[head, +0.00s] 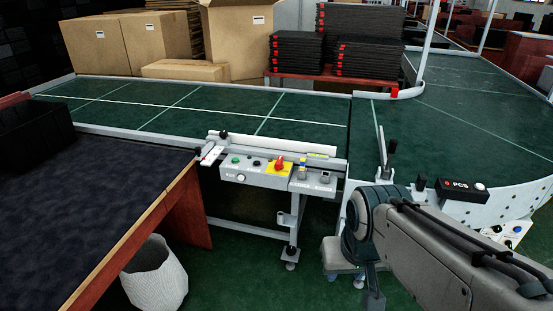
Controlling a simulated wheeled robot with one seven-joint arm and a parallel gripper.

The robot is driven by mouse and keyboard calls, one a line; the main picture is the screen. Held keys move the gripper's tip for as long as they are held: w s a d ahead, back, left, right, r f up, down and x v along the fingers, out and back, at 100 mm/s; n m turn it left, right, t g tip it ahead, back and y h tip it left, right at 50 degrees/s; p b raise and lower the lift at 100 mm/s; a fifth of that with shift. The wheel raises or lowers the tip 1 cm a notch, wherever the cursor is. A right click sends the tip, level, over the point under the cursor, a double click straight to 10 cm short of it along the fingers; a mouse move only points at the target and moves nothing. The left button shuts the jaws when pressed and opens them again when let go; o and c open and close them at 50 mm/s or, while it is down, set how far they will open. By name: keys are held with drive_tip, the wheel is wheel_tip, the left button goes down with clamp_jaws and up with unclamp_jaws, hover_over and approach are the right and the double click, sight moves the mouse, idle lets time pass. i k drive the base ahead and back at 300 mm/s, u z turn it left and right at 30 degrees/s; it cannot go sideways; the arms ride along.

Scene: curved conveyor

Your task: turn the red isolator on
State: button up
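The red isolator (280,163) is a red rotary knob on a yellow plate. It sits on the grey control panel (255,176) on the near side of the green conveyor. The knob looks roughly upright, but its exact angle is too small to tell. My arm reaches in from the lower right, and its dark rounded joint is to the right of and below the panel. No gripper fingers can be made out. Nothing of mine touches the knob or covers it.
A dark-topped table (80,200) fills the left, with a white bin (155,275) beside it on the floor. The conveyor (200,105) curves away at right, where a black PCS box (462,189) sits. Cardboard boxes (215,40) and black crate stacks (297,52) stand behind.

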sight(279, 165)
drive_tip(key=u, duration=0.4)
drive_tip(key=i, duration=1.2)
drive_tip(key=z, duration=0.4)
